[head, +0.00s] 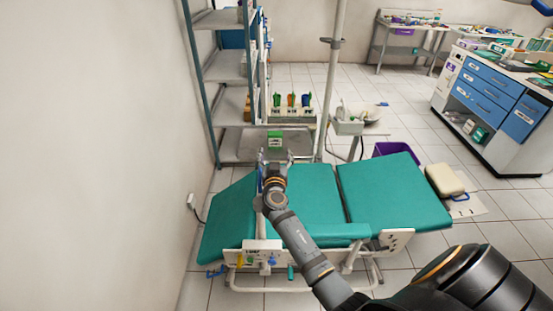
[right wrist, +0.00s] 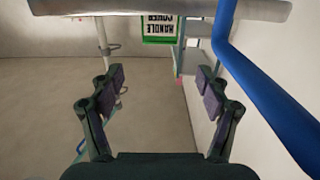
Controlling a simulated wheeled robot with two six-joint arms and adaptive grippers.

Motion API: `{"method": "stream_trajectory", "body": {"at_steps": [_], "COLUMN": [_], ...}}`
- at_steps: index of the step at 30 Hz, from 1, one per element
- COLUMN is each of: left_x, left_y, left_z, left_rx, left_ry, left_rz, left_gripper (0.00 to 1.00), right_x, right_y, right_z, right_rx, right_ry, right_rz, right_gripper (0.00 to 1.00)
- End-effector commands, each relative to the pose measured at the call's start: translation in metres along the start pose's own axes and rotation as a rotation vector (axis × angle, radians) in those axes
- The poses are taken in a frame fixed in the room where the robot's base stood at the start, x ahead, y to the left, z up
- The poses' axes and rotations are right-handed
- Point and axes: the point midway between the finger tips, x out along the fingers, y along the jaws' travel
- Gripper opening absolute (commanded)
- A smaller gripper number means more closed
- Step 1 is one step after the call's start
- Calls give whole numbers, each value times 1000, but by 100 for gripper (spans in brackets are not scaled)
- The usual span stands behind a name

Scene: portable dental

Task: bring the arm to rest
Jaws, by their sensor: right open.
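My right arm (head: 300,240) reaches from the lower right over the teal dental chair (head: 395,190). Its gripper (head: 275,157) is above the far side of the chair, near the shelf rack. In the right wrist view the two dark fingers (right wrist: 160,80) stand wide apart with nothing between them. A green-and-white box labelled "HANDLE COVER" (right wrist: 160,27) shows upside down beyond the fingertips. A green box (head: 275,139) is just past the gripper in the head view. My left gripper is not in view.
A metal shelf rack (head: 228,68) stands behind the chair at left, beside a white pole (head: 335,75). A blue tube (right wrist: 262,90) and a grey bar (right wrist: 160,8) cross close to the wrist camera. A blue-drawered cabinet (head: 490,88) stands at right.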

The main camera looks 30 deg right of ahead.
Motion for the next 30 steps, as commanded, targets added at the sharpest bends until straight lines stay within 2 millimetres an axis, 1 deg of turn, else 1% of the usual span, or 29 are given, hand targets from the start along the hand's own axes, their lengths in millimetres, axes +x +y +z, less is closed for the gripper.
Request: {"method": "stream_trajectory", "body": {"at_steps": [6,8,11,17,19,20,22,23,24,25,26,27,29,30], "left_x": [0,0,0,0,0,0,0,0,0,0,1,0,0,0], "left_y": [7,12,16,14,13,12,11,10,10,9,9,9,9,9], "left_z": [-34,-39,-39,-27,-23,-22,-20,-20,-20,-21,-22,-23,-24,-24], "left_rx": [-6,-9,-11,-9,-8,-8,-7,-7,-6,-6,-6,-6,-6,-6], "left_ry": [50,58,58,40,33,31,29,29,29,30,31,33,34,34], "left_rz": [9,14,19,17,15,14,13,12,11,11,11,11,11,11], "left_gripper": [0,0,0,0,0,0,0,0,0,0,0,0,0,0], "right_x": [1,1,0,-1,-8,-13,-37,-52,-74,-90,-107,-128,-156,-173], "right_y": [0,0,0,2,12,21,49,63,78,86,92,96,99,99], "right_z": [-1,-1,-1,0,5,9,25,35,49,59,68,79,90,96], "right_rx": [0,0,0,-1,-7,-12,-35,-51,-78,-100,-122,-151,-191,-216], "right_ry": [1,0,0,-4,-29,-51,-153,-219,-320,-398,-473,-565,-680,-746], "right_rz": [-1,-1,-1,4,33,55,124,150,172,175,167,147,102,67], "right_gripper": [76,76,76,76,76,76,76,76,76,76,76,76,76,76]}}
